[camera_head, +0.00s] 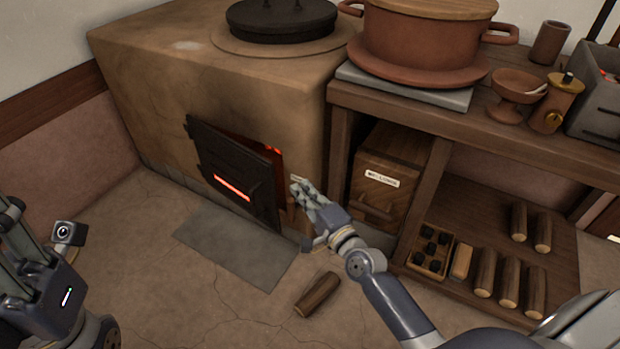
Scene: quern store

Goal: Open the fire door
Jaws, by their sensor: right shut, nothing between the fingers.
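The fire door (237,172) is a dark metal panel with a glowing orange slot, on the front of the clay stove (200,90). It stands ajar: its right edge is away from the stove, and red glow shows in the gap at the top right. My right gripper (296,188) is shut and empty at the door's right edge, by the opening; whether it touches the door I cannot tell. My left arm (45,275) shows at the lower left; its fingertips are not clearly seen.
A grey slab (235,247) lies on the floor before the stove, with a loose log (317,294) near it. At right, a wooden shelf (470,130) holds a clay pot (420,45), a drawer box (385,185), and several logs (508,284) below.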

